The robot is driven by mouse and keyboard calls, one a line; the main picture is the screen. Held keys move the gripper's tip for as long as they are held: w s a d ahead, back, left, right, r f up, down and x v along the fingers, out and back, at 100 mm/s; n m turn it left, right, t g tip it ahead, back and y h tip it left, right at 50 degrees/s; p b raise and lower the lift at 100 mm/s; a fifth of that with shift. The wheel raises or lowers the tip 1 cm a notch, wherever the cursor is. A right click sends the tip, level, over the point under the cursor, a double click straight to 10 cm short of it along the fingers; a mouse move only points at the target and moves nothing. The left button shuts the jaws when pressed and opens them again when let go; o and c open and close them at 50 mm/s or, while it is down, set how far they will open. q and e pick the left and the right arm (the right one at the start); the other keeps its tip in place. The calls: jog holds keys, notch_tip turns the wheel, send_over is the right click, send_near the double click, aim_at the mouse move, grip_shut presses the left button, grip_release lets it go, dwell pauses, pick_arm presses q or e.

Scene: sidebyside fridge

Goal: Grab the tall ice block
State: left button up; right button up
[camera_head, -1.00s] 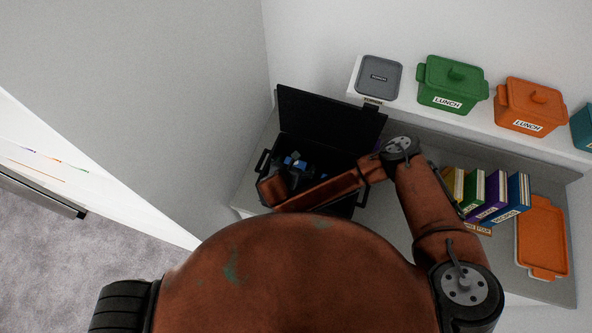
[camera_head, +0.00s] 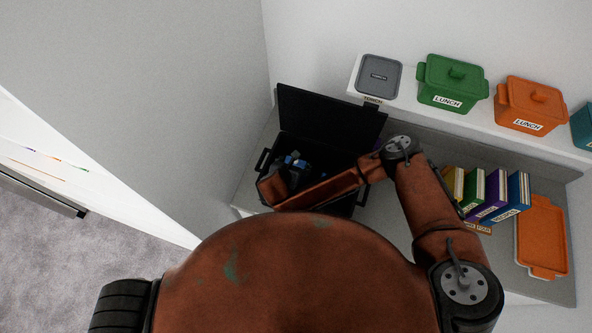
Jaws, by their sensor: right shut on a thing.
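A black open box (camera_head: 265,163) with its lid (camera_head: 325,118) raised stands on the counter. My right arm reaches over it from the right. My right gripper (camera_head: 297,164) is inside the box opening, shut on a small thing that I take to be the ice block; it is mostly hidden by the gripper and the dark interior. A bit of blue shows at the gripper. I cannot make out the block's shape or height. My left gripper is not in view.
A shelf above holds a grey container (camera_head: 379,78), a green lunch pot (camera_head: 451,83) and an orange lunch pot (camera_head: 531,104). Several upright boxes (camera_head: 490,198) and an orange tray (camera_head: 541,237) stand to the right. A grey wall is on the left.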

jog(key=c, duration=0.4)
jog(key=shift+r, duration=0.1)
jog(key=shift+c, duration=0.2)
